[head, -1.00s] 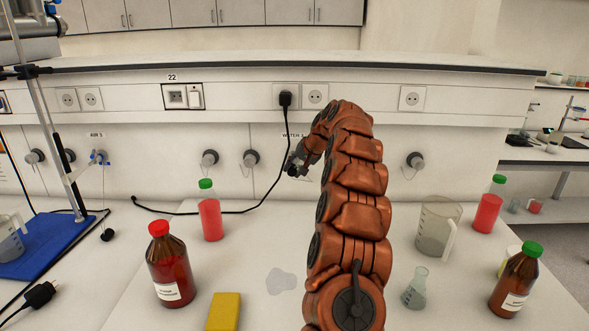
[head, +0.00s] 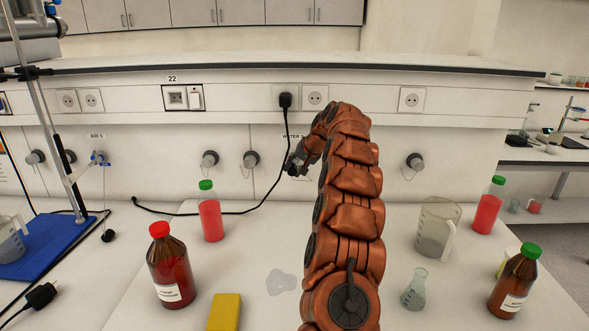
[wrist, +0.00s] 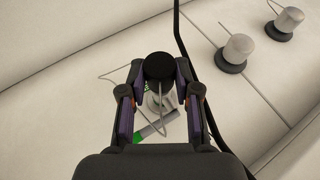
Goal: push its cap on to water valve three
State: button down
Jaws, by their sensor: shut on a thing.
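My gripper (head: 294,166) reaches the wall below the WATER 3 label (head: 292,136). In the wrist view its two fingers (wrist: 160,84) are closed around a round black cap (wrist: 159,66). A thin pale cord (wrist: 186,98) loops down from the cap. Water valve three cannot be made out in the head view, where my gripper and arm cover that spot. A pale shape shows behind the cap between the fingers, but I cannot tell what it is or whether the cap touches the valve.
Two other wall valves (head: 209,158) (head: 251,159) are left of my gripper, another (head: 415,161) is right. A black power cable (head: 276,180) hangs close by. Red-filled bottles (head: 210,218) (head: 487,212), a brown bottle (head: 170,270), a beaker (head: 437,228) and a flask (head: 415,290) stand on the bench.

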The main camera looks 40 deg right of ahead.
jog(key=shift+w+d+p, duration=0.45)
jog(key=shift+w+p, duration=0.15)
jog(key=shift+p, duration=0.05)
dwell(0.3)
jog(key=c, duration=0.7)
grip_release()
jog(key=shift+c, duration=0.2)
jog(key=shift+s, duration=0.1)
